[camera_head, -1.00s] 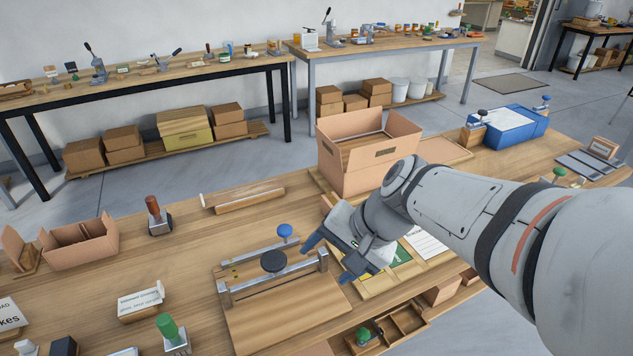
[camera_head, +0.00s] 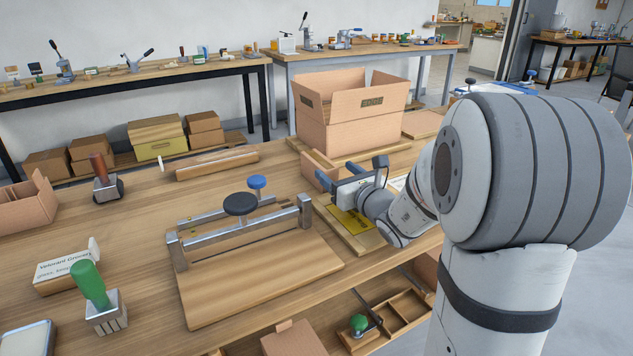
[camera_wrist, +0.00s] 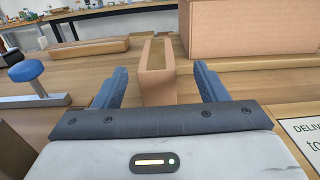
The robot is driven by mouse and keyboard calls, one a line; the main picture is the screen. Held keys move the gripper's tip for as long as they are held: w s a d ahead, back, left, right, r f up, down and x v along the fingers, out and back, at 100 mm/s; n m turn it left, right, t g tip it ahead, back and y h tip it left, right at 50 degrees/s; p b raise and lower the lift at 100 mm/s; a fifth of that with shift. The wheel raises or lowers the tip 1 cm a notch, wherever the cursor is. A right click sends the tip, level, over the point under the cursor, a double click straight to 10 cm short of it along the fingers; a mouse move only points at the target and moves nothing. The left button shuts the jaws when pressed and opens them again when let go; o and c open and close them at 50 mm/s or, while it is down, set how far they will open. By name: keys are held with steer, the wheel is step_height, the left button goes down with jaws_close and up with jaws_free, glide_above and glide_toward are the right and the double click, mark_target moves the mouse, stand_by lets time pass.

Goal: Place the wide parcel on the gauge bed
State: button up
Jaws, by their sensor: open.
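A small brown cardboard box (camera_wrist: 156,82) stands upright straight ahead in the wrist view, possibly the wide parcel. Its near end lies between my open fingers, with a gap on each side. In the head view this box (camera_head: 316,172) shows partly behind my gripper (camera_head: 340,173), which is low over the table's right part. What looks like the gauge bed is a wooden board (camera_head: 262,282) to the left of my gripper, crossed by a metal bar with a black knob (camera_head: 240,204). The board is bare in front of the bar.
A large open carton (camera_head: 350,122) marked "EDGE" stands behind the small box. A blue knob (camera_head: 257,182) rises behind the metal bar. A yellow card (camera_head: 350,222) lies in a wooden tray under my gripper. A green-handled stamp (camera_head: 95,292) stands at left.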

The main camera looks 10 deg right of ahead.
mark_target(321, 160)
steer(key=x, duration=0.3)
steer(key=b+x, duration=0.1)
steer(key=x, duration=0.3)
steer(key=shift+w+a+f, duration=0.1)
steer(key=shift+w+a, duration=0.1)
steer(key=shift+a, duration=0.1)
steer(key=shift+c, duration=0.4)
steer(key=c, duration=1.1)
